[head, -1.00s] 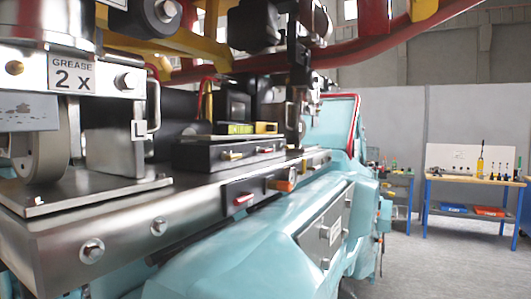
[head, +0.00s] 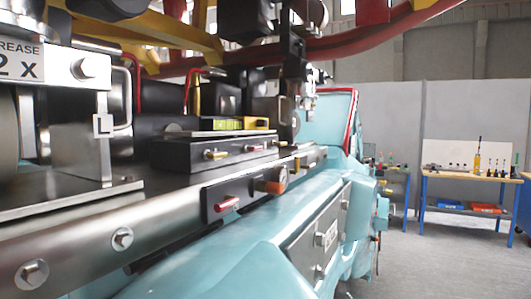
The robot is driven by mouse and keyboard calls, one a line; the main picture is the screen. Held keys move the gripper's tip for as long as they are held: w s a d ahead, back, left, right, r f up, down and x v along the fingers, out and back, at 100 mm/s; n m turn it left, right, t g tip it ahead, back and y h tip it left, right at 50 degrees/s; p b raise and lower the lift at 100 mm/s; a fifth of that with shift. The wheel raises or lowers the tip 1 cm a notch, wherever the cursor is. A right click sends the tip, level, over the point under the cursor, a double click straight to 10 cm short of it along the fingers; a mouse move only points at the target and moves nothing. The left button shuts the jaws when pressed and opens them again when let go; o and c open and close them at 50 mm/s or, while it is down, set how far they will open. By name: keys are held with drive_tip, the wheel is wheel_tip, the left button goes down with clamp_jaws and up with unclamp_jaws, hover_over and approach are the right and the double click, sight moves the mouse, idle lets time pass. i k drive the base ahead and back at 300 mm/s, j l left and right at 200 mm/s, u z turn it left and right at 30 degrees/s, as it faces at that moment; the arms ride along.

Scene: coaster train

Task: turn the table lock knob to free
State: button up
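An orange-brown round knob (head: 270,187) sticks out from a black panel (head: 245,196) on the front edge of the long steel table (head: 80,248). My gripper is not in view.
Teal bodywork (head: 215,252) bulges out below the table edge, with a grey plate (head: 322,238) on it. A steel bracket (head: 78,120) stands at left. Grey floor (head: 440,265) is open at right, before a blue-legged workbench (head: 460,175).

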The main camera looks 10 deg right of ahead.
sight(247, 148)
drive_tip(key=i+l+z, duration=0.25)
drive_tip(key=i+l, duration=0.15)
drive_tip(key=l, duration=0.15)
drive_tip(key=i+l, duration=0.15)
drive_tip(key=i+l+u, duration=0.1)
drive_tip(key=l, duration=0.3)
